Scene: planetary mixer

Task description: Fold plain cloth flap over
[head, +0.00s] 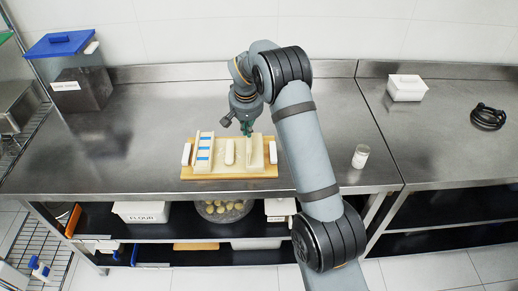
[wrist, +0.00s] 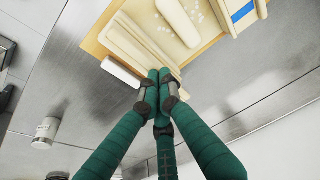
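A wooden board (head: 230,177) on the steel counter bears pale cloth with raised folds and white dough loaves. The plain cloth (head: 256,153) forms a raised ridge at the board's right part, and its long folds (wrist: 140,45) show in the wrist view. A loaf (head: 230,152) lies in the middle; another (head: 273,153) lies right of the ridge. My gripper (head: 247,133) points down over the ridge's far end. In the wrist view, its green fingertips (wrist: 159,74) are close together beside the ridge. I cannot tell whether they touch or pinch cloth.
Blue-striped cloth (head: 204,150) and a loaf (head: 186,154) lie at the board's left. A shaker (head: 360,156) stands to the right, a blue-lidded bin (head: 75,75) at the back left, a white box (head: 407,87) at the back right. Bare counter surrounds the board.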

